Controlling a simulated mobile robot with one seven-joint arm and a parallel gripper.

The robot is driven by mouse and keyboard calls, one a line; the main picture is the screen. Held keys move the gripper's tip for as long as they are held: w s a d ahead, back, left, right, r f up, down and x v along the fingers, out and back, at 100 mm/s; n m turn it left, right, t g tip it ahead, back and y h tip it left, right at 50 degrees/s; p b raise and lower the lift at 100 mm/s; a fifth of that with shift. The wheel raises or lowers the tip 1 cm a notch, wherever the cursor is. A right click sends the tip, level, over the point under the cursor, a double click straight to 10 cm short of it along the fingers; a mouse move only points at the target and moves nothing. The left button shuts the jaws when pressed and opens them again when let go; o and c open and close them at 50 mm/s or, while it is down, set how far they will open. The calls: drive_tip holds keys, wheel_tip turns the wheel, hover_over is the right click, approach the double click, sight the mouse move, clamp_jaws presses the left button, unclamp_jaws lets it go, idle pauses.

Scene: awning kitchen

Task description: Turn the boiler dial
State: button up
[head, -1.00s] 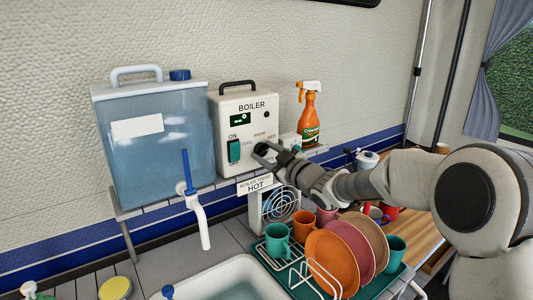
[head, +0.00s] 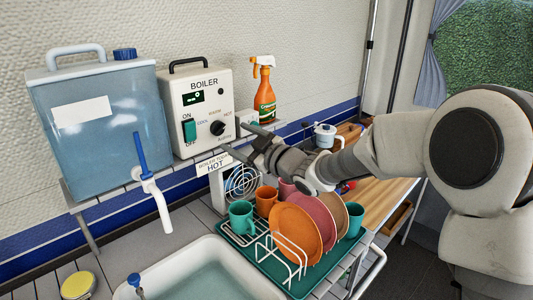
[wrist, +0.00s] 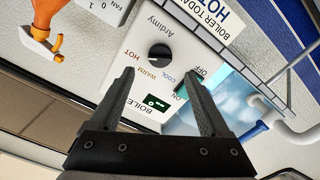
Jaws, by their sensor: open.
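The boiler (head: 205,95) is a cream box with a black top handle, a small green-lit display and a green ON/OFF switch (head: 189,130). Its dial (head: 217,128) is a round black knob on the front, ringed by COOL, WARM and HOT labels. A small light mark shows on the knob; I cannot tell exactly where it points. My gripper (head: 242,140) is open and empty, to the right of the dial and apart from it. In the wrist view the dial (wrist: 160,52) lies just beyond the open fingertips (wrist: 157,74), roughly between them, and the boiler appears upside down.
A blue water tank (head: 105,120) with a tap (head: 147,170) stands left of the boiler. An orange spray bottle (head: 264,92) stands right. A "HOT" sign (head: 214,163) hangs below. A dish rack (head: 290,262) with plates and mugs is under my arm, beside the sink (head: 195,265).

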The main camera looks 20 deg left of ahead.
drive_tip(key=v, duration=1)
drive_tip(key=shift+s+d, duration=0.15)
drive_tip(key=shift+d, duration=0.15)
